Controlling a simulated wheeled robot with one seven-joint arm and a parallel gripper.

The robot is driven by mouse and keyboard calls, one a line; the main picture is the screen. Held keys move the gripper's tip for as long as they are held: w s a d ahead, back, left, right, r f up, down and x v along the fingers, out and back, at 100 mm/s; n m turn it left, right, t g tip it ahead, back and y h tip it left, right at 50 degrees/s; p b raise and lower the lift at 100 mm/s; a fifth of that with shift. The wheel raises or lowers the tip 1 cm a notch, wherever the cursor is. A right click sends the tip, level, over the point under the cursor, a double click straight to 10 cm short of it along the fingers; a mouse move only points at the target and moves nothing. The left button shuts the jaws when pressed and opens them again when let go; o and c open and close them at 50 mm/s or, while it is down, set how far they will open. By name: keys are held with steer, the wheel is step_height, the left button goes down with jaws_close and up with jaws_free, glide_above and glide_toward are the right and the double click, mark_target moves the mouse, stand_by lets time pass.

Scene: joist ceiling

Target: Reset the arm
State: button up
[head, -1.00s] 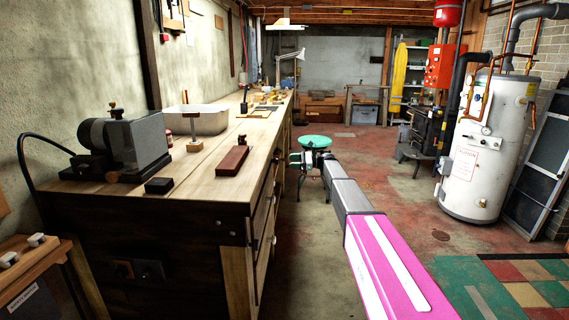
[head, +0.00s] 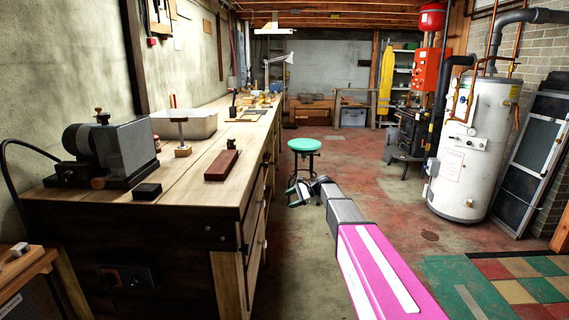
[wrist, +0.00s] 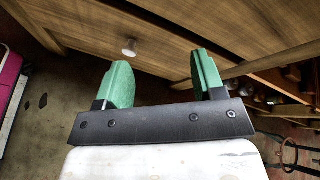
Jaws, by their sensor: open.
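My gripper (wrist: 160,84) is open and empty in the wrist view, its two green fingers apart. In the head view my gripper (head: 296,195) is at the end of my outstretched arm, low in the aisle beside the workbench. The wrist view shows the wooden bench front with a white round knob (wrist: 129,47) beyond the fingers. Nothing is between the fingers.
The long workbench (head: 90,208) runs along the left wall, carrying a bench grinder (head: 105,150), a dark red block (head: 222,165) and a basin (head: 190,122). A green-topped stool (head: 304,145) stands behind my gripper. A white tank (head: 470,150) is at the right. Floor between is open.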

steer(key=s+d+f+n+h, duration=0.3)
steer(key=s+d+f+h, duration=0.1)
steer(key=s, duration=0.8)
steer(key=s+d+f+n+h, duration=0.4)
steer(key=s+d, duration=0.2)
steer(key=s, duration=0.7)
steer(key=s+d+f+n+h, duration=0.4)
steer(key=s+d, duration=0.1)
steer(key=s, duration=0.8)
steer(key=shift+s+d+h, duration=0.25)
steer(key=shift+h, duration=0.15)
